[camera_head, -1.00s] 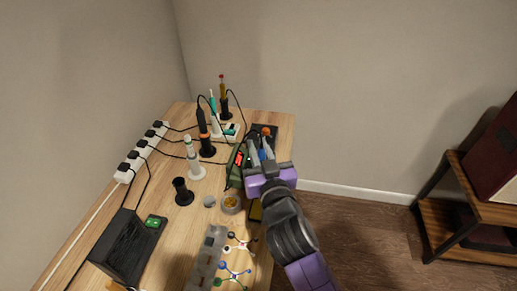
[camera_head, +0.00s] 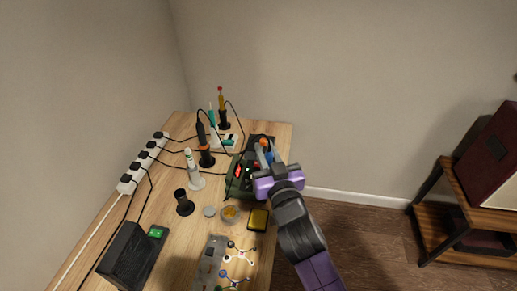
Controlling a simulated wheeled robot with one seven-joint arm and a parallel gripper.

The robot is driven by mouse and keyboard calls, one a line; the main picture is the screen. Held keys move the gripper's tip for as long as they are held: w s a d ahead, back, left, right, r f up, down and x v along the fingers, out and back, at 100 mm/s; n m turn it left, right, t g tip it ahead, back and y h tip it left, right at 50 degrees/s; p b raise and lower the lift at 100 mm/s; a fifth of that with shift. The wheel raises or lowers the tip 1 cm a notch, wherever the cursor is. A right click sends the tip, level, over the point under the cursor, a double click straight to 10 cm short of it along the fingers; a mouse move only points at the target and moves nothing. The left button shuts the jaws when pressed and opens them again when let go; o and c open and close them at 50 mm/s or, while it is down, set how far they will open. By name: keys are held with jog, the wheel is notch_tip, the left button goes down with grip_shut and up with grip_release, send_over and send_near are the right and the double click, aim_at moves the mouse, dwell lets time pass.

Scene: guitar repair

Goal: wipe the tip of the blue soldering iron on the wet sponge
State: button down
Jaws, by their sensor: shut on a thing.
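My gripper (camera_head: 266,164) is over the right side of the workbench, beside the green soldering station. It is shut on the blue soldering iron (camera_head: 270,156), of which only a small blue part shows between the fingers. The iron's tip is hidden. The yellow sponge (camera_head: 258,219) lies in a dark tray near the bench's right edge, nearer to me than the gripper. The gripper is apart from the sponge.
The green station (camera_head: 240,178) with a red display stands just left of the gripper. A small round tin (camera_head: 230,214) is left of the sponge. Other irons stand in holders, such as the black and orange one (camera_head: 206,150). A power strip (camera_head: 145,162) and cables lie at left.

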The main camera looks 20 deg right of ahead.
jog(key=d+p, duration=0.2)
jog(key=p, duration=0.1)
jog(key=d+r+p, duration=0.1)
jog(key=d+p, duration=0.2)
jog(key=shift+d+r+p, duration=0.15)
jog(key=shift+d+p, duration=0.05)
jog(key=shift+p, duration=0.2)
dwell(0.4)
